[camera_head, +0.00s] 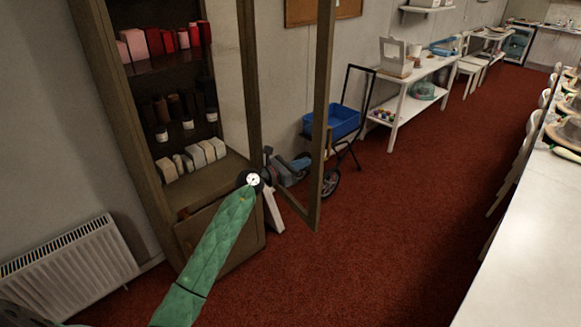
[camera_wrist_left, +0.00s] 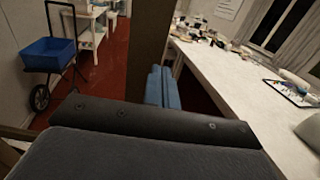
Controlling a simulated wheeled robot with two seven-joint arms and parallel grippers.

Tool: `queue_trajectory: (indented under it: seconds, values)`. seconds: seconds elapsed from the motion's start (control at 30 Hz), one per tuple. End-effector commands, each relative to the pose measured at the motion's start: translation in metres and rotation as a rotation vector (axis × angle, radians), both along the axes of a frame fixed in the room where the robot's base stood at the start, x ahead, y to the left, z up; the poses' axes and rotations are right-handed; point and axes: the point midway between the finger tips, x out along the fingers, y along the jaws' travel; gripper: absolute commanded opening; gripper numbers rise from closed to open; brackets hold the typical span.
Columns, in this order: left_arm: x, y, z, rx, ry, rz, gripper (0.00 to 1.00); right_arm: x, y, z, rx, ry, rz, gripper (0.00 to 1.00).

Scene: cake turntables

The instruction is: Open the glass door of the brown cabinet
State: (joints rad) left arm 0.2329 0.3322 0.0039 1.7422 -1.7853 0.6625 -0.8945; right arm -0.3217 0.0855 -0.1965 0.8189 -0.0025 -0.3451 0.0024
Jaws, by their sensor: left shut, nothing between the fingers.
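The brown cabinet (camera_head: 188,232) stands at the left in the head view. Its glass door (camera_head: 320,120), a brown frame with a clear pane, stands swung out from the cabinet front, leaving the shelves exposed. My left gripper (camera_head: 300,165) shows within the outline of the door frame, low down. In the wrist view its blue fingers (camera_wrist_left: 163,88) are together and empty, in front of a brown upright (camera_wrist_left: 150,40) that looks like the door's frame. I cannot tell whether they touch it. My right gripper is in neither view.
The shelves hold red, dark and pale items (camera_head: 190,155). A blue-boxed cart (camera_head: 335,122) stands beyond the door. A radiator (camera_head: 70,268) is at the lower left, and a long white table (camera_head: 535,240) runs along the right. Red carpet between is clear.

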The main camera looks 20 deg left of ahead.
Motion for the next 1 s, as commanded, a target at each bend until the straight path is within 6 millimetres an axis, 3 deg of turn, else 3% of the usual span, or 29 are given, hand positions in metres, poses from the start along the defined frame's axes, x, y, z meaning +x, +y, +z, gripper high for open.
queue_trajectory:
  seconds: [0.3,0.77,0.93,1.0]
  values:
    - [0.030,-0.021,0.000,-0.001,0.000,0.000,0.00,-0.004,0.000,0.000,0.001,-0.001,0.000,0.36]
    - [0.034,-0.024,-0.001,-0.001,0.001,0.000,0.00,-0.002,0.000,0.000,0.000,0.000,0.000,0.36]
    - [0.046,-0.028,-0.003,-0.002,0.000,-0.001,0.00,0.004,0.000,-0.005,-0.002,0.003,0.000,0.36]
    - [0.056,-0.031,-0.005,-0.003,0.001,-0.002,0.00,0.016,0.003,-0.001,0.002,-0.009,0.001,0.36]
